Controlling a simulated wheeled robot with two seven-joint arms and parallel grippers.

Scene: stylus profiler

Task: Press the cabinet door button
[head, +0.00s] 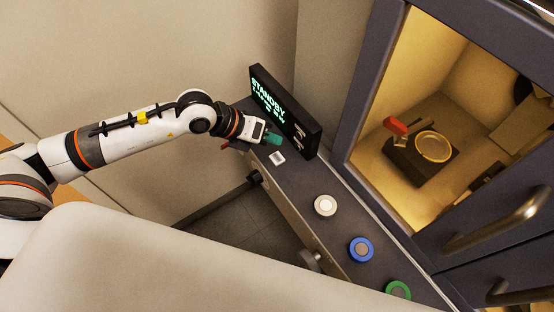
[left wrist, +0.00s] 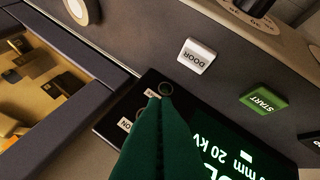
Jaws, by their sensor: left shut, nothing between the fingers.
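The white square button marked DOOR (left wrist: 197,56) is on the grey console in the left wrist view. In the head view the small white button (head: 277,158) lies on the console just in front of my left gripper. My left gripper (head: 272,138) has green fingers, is shut and empty, and is over the console's far end beside the black display. Its fingers (left wrist: 160,135) come up from the bottom of the left wrist view, their tips apart from the DOOR button in the picture. The height gap cannot be told. My right gripper is not in view.
A green START button (left wrist: 263,101) is near the DOOR button. The black display (head: 287,110) reads STANDBY. White (head: 325,205), blue (head: 361,249) and green (head: 398,291) round controls line the console. The cabinet (head: 375,75) with a lit chamber and metal handle (head: 498,222) stands right.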

